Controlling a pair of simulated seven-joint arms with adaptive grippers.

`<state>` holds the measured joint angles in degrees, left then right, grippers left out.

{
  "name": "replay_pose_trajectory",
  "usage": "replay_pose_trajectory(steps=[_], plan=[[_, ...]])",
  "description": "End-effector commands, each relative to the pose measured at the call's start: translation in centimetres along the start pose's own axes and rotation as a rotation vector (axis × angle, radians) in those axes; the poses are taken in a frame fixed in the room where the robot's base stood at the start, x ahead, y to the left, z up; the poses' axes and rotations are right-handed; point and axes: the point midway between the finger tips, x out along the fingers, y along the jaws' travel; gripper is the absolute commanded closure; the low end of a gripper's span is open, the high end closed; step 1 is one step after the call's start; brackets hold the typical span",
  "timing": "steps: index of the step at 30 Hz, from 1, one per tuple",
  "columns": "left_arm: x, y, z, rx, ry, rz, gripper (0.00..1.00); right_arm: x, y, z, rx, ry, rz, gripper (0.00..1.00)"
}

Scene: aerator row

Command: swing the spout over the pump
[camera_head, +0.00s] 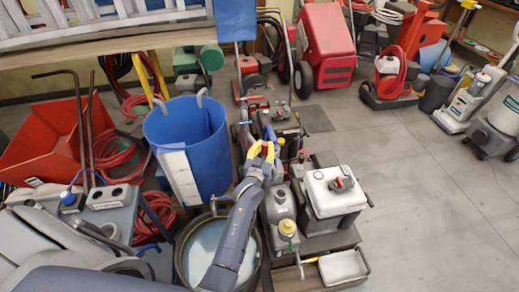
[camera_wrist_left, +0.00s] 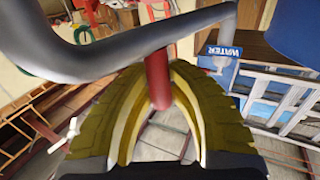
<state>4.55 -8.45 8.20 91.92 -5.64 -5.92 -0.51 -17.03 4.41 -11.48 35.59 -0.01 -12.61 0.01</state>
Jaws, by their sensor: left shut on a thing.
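In the left wrist view a thick grey pipe, which looks like the spout (camera_wrist_left: 95,55), runs across the top and bends down at its right end. A red handle (camera_wrist_left: 157,78) hangs from it between my yellow fingers, and my left gripper (camera_wrist_left: 160,105) is shut on that handle. In the head view my left gripper (camera_head: 262,150) reaches up the middle, to the right of the blue bin. The spout is hard to make out there. I cannot tell which thing is the pump. My right gripper is not in view.
A blue bin (camera_head: 188,135) and a dark round tub (camera_head: 181,258) stand by my left arm. A white-topped box (camera_head: 335,190) and a grey canister (camera_head: 280,207) stand right of it. A blue WATER sign (camera_wrist_left: 220,52) is near the spout's end. Floor at right (camera_head: 430,210) is clear.

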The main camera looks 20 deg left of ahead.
Motion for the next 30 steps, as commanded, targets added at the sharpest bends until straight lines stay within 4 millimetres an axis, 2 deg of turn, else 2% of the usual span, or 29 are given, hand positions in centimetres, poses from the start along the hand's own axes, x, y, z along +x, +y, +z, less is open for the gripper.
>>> replay_pose_trajectory(steps=[1, 6, 21, 22, 28, 30], plan=[[0.06, 0.91, 0.17, -0.005, -0.004, 0.009, 1.0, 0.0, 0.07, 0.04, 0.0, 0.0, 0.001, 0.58], [0.49, 1.37, 0.21, -0.006, -0.004, 0.009, 1.0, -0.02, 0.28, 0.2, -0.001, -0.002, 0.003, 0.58], [0.6, 1.55, 0.32, -0.006, -0.007, 0.01, 1.0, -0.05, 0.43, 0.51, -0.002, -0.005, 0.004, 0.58], [0.59, 1.56, 0.33, -0.007, -0.007, 0.01, 0.82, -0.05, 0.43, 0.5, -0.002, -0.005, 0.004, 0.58], [0.66, 1.3, 0.24, -0.004, -0.005, 0.007, 0.59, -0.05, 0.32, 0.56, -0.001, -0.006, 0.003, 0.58], [0.68, 1.2, 0.2, -0.004, -0.004, 0.006, 0.57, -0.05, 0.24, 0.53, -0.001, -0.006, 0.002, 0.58]])
